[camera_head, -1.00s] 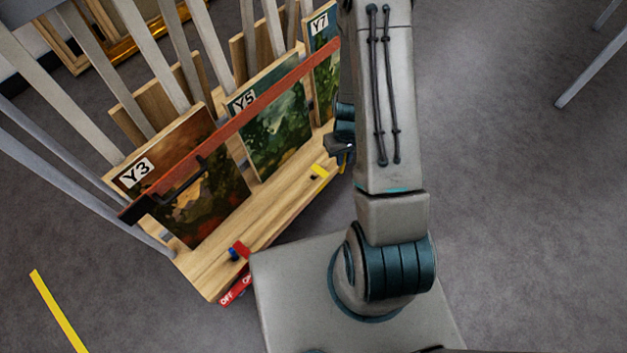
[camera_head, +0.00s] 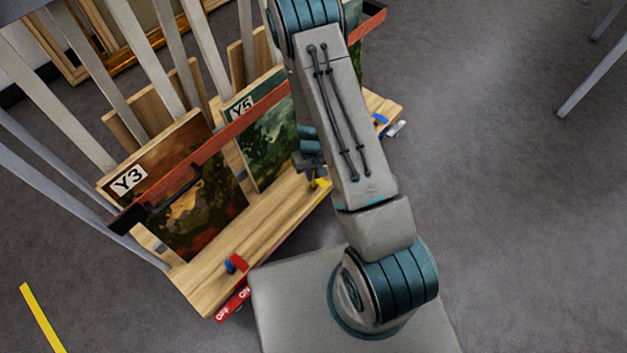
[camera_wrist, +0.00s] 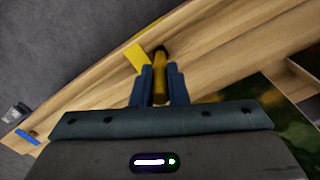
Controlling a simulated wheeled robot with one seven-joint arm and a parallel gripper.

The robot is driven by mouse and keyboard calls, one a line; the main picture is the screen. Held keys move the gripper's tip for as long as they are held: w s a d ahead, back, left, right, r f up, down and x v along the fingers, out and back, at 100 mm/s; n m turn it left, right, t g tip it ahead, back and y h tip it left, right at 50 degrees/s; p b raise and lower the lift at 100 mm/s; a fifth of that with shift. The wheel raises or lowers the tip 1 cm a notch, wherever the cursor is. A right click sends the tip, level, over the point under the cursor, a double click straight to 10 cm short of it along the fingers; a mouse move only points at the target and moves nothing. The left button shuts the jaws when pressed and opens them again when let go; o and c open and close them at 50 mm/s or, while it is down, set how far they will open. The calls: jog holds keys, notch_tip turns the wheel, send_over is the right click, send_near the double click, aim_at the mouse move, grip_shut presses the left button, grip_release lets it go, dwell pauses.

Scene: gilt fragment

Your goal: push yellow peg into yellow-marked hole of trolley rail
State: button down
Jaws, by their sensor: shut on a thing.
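The yellow peg (camera_wrist: 160,88) is upright between my gripper's (camera_wrist: 160,70) two dark blue fingers in the wrist view, and the gripper is shut on it. Its far end looks dark and is close to the yellow mark (camera_wrist: 136,56) on the wooden trolley rail (camera_wrist: 200,45). The hole itself is hidden, so I cannot tell whether the peg's tip is in it. In the head view my gripper (camera_head: 316,172) is low over the rail's front edge, right at the yellow patch, and my arm hides part of it.
Paintings marked Y3 (camera_head: 165,195) and Y5 (camera_head: 262,130) stand on the trolley behind a red bar (camera_head: 225,135). A blue peg (camera_head: 231,266) stands by a red mark at the near end. A red ON/OFF lever (camera_head: 232,303) is below. Open floor lies to the right.

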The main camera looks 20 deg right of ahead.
aim_at(313, 187)
jog(key=shift+f+b, duration=0.75)
jog(key=shift+f, duration=1.15)
jog(key=shift+f, duration=0.1)
jog(key=c, duration=1.4)
grip_release()
jog(key=shift+c, duration=0.2)
